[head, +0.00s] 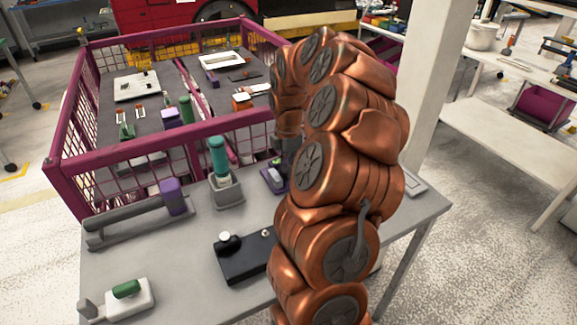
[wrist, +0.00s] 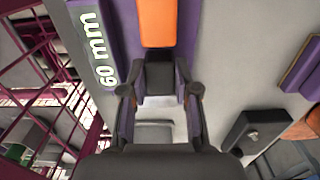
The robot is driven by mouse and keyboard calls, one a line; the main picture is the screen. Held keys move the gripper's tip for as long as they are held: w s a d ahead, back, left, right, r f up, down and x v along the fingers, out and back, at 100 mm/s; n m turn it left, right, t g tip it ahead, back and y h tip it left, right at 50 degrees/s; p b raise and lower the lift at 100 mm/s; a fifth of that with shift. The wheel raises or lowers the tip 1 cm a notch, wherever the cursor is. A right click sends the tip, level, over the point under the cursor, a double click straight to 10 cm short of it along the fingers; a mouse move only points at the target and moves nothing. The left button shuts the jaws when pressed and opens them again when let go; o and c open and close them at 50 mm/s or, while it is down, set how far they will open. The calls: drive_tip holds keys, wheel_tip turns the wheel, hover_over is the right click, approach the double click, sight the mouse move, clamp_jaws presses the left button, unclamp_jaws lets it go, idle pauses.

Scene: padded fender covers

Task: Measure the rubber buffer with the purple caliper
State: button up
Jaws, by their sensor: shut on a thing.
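In the head view, my gripper (head: 282,160) is low over the grey table, partly hidden by my arm. A purple piece (head: 273,178) with a small pale display is at its fingers. In the wrist view, my gripper (wrist: 161,91) is shut around a dark block and purple parts. Beside it is a purple body (wrist: 97,36) with a display reading "60 mm", which looks like the purple caliper. An orange bar (wrist: 156,22) lies above the dark block. I cannot tell which piece is the rubber buffer. A teal cylinder (head: 218,156) stands upright in a grey holder (head: 226,192).
A magenta mesh-sided bin (head: 62,165) stands behind. A grey bar with a purple block (head: 173,198) lies at left. A black block with a knob (head: 240,262) and a white block with green grip (head: 128,296) are nearer. The table's front middle is clear.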

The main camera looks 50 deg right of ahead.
drive_tip(key=shift+f, duration=0.35)
idle(0.4)
drive_tip(key=o, duration=1.1)
wheel_tip(320, 180, up, 12)
